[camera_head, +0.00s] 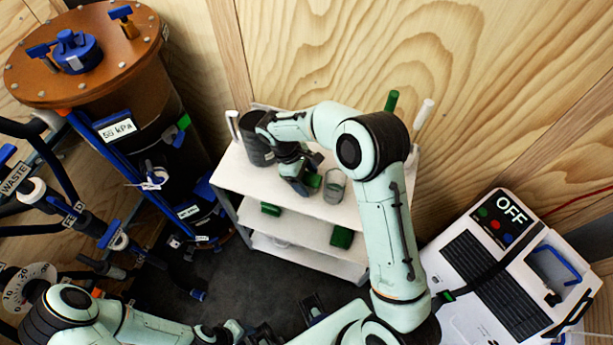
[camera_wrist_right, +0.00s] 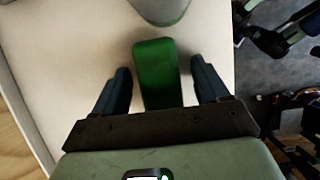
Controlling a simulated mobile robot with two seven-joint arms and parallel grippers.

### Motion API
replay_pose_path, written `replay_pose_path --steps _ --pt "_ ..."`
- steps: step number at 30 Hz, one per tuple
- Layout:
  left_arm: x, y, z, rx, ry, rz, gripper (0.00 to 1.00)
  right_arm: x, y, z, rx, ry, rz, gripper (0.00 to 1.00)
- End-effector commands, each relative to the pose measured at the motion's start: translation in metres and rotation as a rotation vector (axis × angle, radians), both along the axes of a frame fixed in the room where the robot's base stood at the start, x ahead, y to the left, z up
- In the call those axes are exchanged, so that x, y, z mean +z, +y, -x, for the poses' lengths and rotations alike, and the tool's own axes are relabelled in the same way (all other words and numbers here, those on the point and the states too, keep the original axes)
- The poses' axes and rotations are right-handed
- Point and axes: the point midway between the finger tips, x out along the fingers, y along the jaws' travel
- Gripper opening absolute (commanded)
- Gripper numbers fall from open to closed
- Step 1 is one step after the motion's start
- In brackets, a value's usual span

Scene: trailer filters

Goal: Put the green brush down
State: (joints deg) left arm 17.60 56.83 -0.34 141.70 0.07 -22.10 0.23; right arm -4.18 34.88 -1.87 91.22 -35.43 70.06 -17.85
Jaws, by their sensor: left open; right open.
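A green brush (camera_wrist_right: 157,75), seen as a plain green block, lies on the white top shelf between the two dark fingers of my right gripper (camera_wrist_right: 163,88). The fingers are spread, with a gap on each side of the brush. In the head view the brush (camera_head: 313,180) shows beside my right gripper (camera_head: 303,181), partly hidden by it. A grey cup (camera_head: 334,188) stands close to its right; its base (camera_wrist_right: 160,8) shows at the top of the wrist view. My left gripper (camera_head: 312,311) is low in front of the shelf, open, and partly cut off.
The white shelf unit (camera_head: 232,170) has a dark canister (camera_head: 257,140) at its back left and a green rod (camera_head: 391,101) at its back right. Green blocks (camera_head: 341,237) sit on a lower shelf. A white machine (camera_head: 470,310) marked OFF stands right.

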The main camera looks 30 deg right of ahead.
Motion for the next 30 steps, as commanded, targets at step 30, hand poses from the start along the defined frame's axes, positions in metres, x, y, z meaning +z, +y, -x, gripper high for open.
replay_pose_path --steps 30 --pt "0.021 0.000 -0.011 0.000 -0.012 0.000 0.43 0.114 0.031 -0.036 0.000 0.001 -0.001 0.74"
